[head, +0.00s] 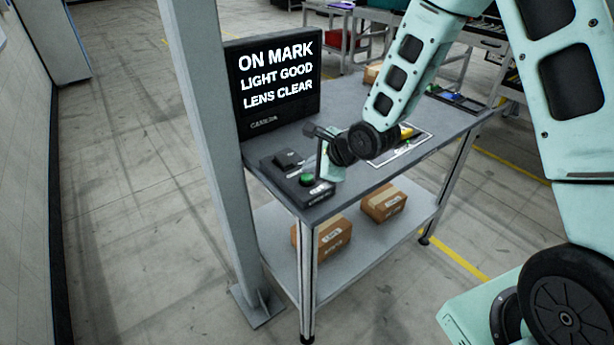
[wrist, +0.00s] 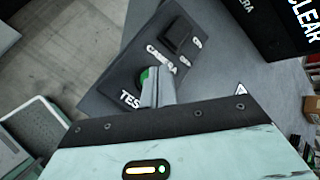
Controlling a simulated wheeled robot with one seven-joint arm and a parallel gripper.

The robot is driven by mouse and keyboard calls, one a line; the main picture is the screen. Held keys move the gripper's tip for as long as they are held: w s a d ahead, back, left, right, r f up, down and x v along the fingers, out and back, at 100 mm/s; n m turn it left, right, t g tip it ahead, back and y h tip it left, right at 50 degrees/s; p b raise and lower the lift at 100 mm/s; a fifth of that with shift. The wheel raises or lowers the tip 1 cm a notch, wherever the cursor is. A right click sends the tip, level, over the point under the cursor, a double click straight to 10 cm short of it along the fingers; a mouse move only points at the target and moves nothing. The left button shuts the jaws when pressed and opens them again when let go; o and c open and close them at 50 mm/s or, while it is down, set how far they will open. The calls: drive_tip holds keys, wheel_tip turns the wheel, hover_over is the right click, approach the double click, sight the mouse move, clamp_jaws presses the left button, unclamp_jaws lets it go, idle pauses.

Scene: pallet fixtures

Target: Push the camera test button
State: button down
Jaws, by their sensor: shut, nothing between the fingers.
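The camera test button (head: 307,179) is a green round button on a dark control box (head: 290,187) at the near left corner of the grey table. In the wrist view the green button (wrist: 144,78) shows beside my fingers and is partly hidden by them; the box there reads "CAMERA" and "TES". My gripper (head: 322,178) is shut and empty, pointing down just right of the button. In the wrist view my gripper (wrist: 151,76) overlaps the button's edge; I cannot tell whether it touches. A black rocker switch (head: 288,159) sits behind the button.
A monitor (head: 280,80) reads "ON MARK, LIGHT GOOD, LENS CLEAR". A grey post (head: 208,130) stands left of the table (head: 355,185). A marked plate with a yellow item (head: 407,132) lies right of my gripper. Cardboard boxes (head: 384,202) sit on the lower shelf.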

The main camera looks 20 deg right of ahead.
sight(311, 178)
drive_tip(key=shift+f, duration=0.35)
drive_tip(key=shift+f+b, duration=0.35)
drive_tip(key=shift+f, duration=0.15)
idle(0.7)
drive_tip(key=shift+r, duration=0.1)
drive_tip(key=shift+r+p, duration=0.8)
drive_tip(key=shift+p, duration=0.15)
drive_tip(key=shift+r, duration=0.15)
wheel_tip(311, 178, up, 5)
drive_tip(key=p, duration=0.5)
idle(0.5)
